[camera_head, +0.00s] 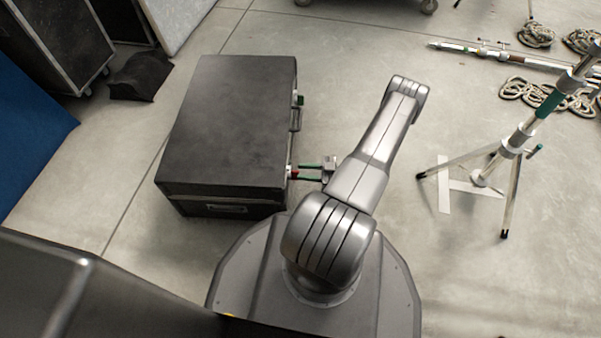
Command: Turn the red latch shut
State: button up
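A black case (228,125) lies on the floor left of my arm, its lid down. The small red latch (294,173) is on the case's right side, near its front corner. My gripper (301,172) points left at this latch from the right. Its two thin green-edged fingers are apart, with a gap between them, and their tips are at or just short of the latch. I cannot tell whether they touch it. The latch's exact angle is too small to make out.
A green latch (300,100) and a handle (295,119) are farther back on the same side of the case. A tripod stand (487,178) stands at the right, with coiled chains (548,98) behind it. Concrete floor (340,60) is clear behind my arm.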

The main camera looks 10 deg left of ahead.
jog(key=shift+s+a, duration=0.15)
jog(key=shift+a, duration=0.85)
grip_shut()
jog(key=shift+s+n, duration=0.1)
jog(key=shift+n, duration=0.3)
jog(key=shift+s+d+f+n, duration=0.1)
jog(key=shift+s+f+n, duration=0.35)
jog(key=shift+n, duration=2.4)
jog(key=shift+s+d+f+n, duration=0.1)
jog(key=shift+s+f+n, duration=0.3)
jog(key=shift+n, duration=2.5)
jog(key=shift+s+f+n, duration=0.35)
jog(key=shift+f+n, duration=0.1)
jog(key=shift+n, duration=2.4)
